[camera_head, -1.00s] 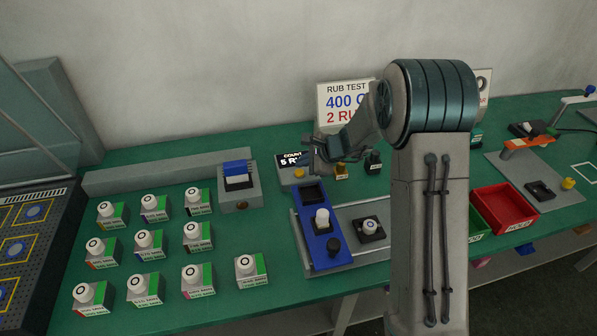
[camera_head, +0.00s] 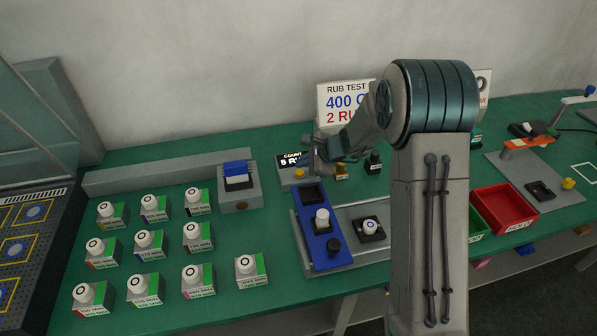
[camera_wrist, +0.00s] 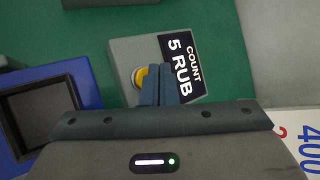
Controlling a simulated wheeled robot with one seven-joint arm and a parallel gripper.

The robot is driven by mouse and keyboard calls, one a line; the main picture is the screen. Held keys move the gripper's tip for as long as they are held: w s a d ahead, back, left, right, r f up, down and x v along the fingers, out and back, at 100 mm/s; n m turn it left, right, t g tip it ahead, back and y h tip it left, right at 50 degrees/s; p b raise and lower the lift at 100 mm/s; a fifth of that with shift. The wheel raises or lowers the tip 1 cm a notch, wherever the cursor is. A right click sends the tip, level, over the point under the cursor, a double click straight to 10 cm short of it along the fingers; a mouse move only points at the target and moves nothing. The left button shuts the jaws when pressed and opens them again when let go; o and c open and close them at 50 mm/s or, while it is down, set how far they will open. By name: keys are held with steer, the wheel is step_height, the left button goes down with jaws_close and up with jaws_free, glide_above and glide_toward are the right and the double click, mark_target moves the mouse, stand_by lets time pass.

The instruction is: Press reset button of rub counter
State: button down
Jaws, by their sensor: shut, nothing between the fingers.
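The rub counter (camera_head: 287,172) is a small grey box on the green bench, with a black display reading "COUNT 5 RUB" in the wrist view (camera_wrist: 182,62). Its yellow round reset button (camera_wrist: 138,77) sits beside the display and also shows in the head view (camera_head: 299,174). My gripper (camera_wrist: 160,68) is shut and empty, its fingers together over the counter between button and display. The fingers hide the button's right part and some of the counter. I cannot tell whether they touch. In the head view my gripper (camera_head: 314,163) is small and partly merged with the counter.
A blue fixture (camera_head: 316,242) with a white capped piece stands in front of the counter. A grey block with a blue top (camera_head: 239,185) is to its left. Small dark and yellow bottles (camera_head: 373,163) stand to the right. A sign (camera_head: 343,101) stands behind.

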mark_target(303, 173)
steer(key=shift+f, duration=0.1)
stand_by(0.4)
steer(key=shift+f+b, duration=0.35)
steer(key=shift+b, duration=0.3)
steer(key=shift+f+b, duration=0.45)
steer(key=shift+b, duration=0.1)
stand_by(0.4)
steer(key=shift+r, duration=0.15)
steer(key=shift+r+p, duration=0.65)
steer(key=shift+r, duration=0.15)
steer(key=shift+r+p, duration=2.15)
steer(key=shift+r, duration=0.8)
